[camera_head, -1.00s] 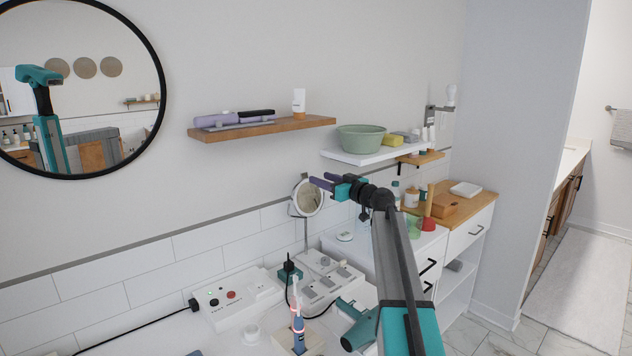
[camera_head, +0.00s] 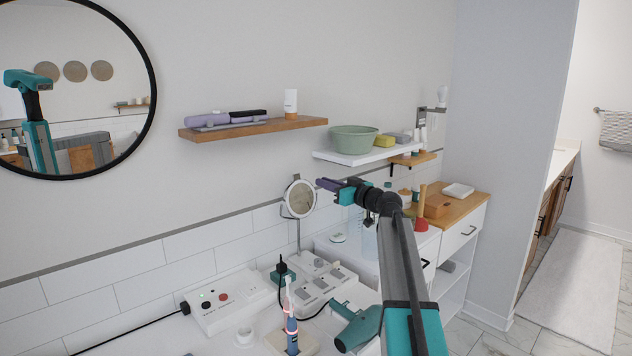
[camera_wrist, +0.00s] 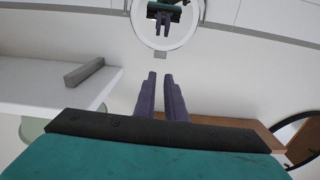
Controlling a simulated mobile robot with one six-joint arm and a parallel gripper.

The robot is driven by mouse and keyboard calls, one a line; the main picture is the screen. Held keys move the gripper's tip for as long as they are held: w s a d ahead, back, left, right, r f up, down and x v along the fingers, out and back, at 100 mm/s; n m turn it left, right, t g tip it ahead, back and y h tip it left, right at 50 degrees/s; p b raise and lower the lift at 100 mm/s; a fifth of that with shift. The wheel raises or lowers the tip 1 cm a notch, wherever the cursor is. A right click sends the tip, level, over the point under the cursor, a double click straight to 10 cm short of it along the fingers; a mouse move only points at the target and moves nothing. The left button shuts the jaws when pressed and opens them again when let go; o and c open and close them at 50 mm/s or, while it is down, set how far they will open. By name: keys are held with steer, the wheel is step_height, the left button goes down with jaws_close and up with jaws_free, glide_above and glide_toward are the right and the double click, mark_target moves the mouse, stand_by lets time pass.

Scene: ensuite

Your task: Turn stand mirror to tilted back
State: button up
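The stand mirror (camera_head: 300,199) is a small round mirror on a thin stand at the back of the white counter, near the tiled wall. Its face looks close to upright; the exact tilt is hard to tell. My gripper (camera_head: 322,184) is just right of the mirror's rim in the head view, at about the height of its upper half. In the wrist view the mirror (camera_wrist: 148,38) is ahead of the fingertips, with my gripper reflected in it. My two purple fingers (camera_wrist: 160,75) are a narrow gap apart with nothing between them. I see no contact with the mirror.
A wooden shelf (camera_head: 255,128) and a white shelf (camera_head: 330,157) with a green bowl (camera_head: 353,139) are above. A power box (camera_head: 225,304), an electric toothbrush (camera_head: 290,320) and a teal hair dryer (camera_head: 357,328) crowd the counter. The wall is close behind the mirror.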

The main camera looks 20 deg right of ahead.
jaws_close()
steer(key=r+m+g+p, duration=0.1)
steer(key=m, duration=0.5)
steer(key=s+r+m+p, duration=0.1)
steer(key=m+p, duration=0.1)
steer(key=m, duration=0.3)
steer(key=r+m+g+h+p, duration=0.1)
steer(key=m, duration=0.5)
steer(key=shift+s+d+r+m+g, duration=0.15)
steer(key=shift+s+d+m+g, duration=0.15)
steer(key=shift+d, duration=0.1)
steer(key=shift+w, duration=0.2)
steer(key=p, duration=0.5)
glide_toward(297, 175)
steer(key=x, duration=0.4)
steer(key=shift+w+a, duration=0.15)
steer(key=shift+w, duration=0.25)
steer(key=shift+w+a+f, duration=0.25)
steer(key=shift+w+f, duration=0.15)
steer(key=shift+w, duration=0.25)
